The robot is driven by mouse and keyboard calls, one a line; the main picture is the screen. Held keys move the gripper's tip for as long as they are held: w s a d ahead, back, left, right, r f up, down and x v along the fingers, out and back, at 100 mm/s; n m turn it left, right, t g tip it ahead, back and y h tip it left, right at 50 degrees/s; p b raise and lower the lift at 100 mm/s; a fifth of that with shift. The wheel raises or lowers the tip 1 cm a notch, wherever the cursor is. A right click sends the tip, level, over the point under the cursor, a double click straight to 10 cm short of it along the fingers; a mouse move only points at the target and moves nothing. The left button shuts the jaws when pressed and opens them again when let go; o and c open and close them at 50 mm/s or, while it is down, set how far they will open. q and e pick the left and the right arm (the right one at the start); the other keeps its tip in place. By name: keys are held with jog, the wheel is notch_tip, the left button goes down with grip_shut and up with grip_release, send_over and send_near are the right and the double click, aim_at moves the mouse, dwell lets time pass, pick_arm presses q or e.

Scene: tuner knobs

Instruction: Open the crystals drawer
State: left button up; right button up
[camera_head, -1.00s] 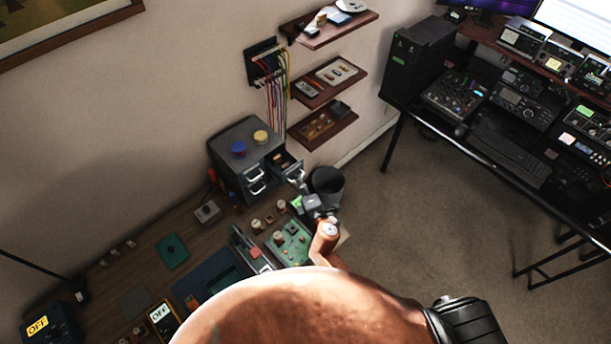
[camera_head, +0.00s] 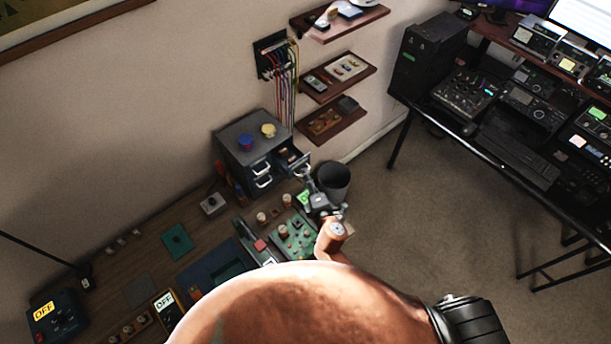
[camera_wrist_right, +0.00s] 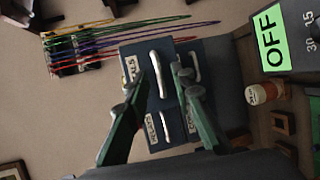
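The grey drawer cabinet (camera_head: 240,133) stands against the wall at the back of the bench. Its right upper drawer (camera_head: 292,158) is pulled out, with its inside showing. In the right wrist view, a drawer front with a pale handle (camera_wrist_right: 157,75) carries a partly hidden label (camera_wrist_right: 130,68) that seems to end in "ALS". My right gripper (camera_head: 312,184) is just in front of the open drawer. Its two green fingers (camera_wrist_right: 163,72) are apart in the wrist view, with the handle showing between them; nothing appears gripped. My left gripper is out of view.
A dark cup-like bin (camera_head: 333,178) is close beside my right gripper. A green circuit board (camera_head: 296,236) and small knobs lie on the bench in front of the cabinet. Coloured cables (camera_head: 283,80) and shelves (camera_head: 336,76) hang above.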

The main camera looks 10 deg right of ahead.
jog(key=v, duration=1)
jog(key=shift+s, duration=0.25)
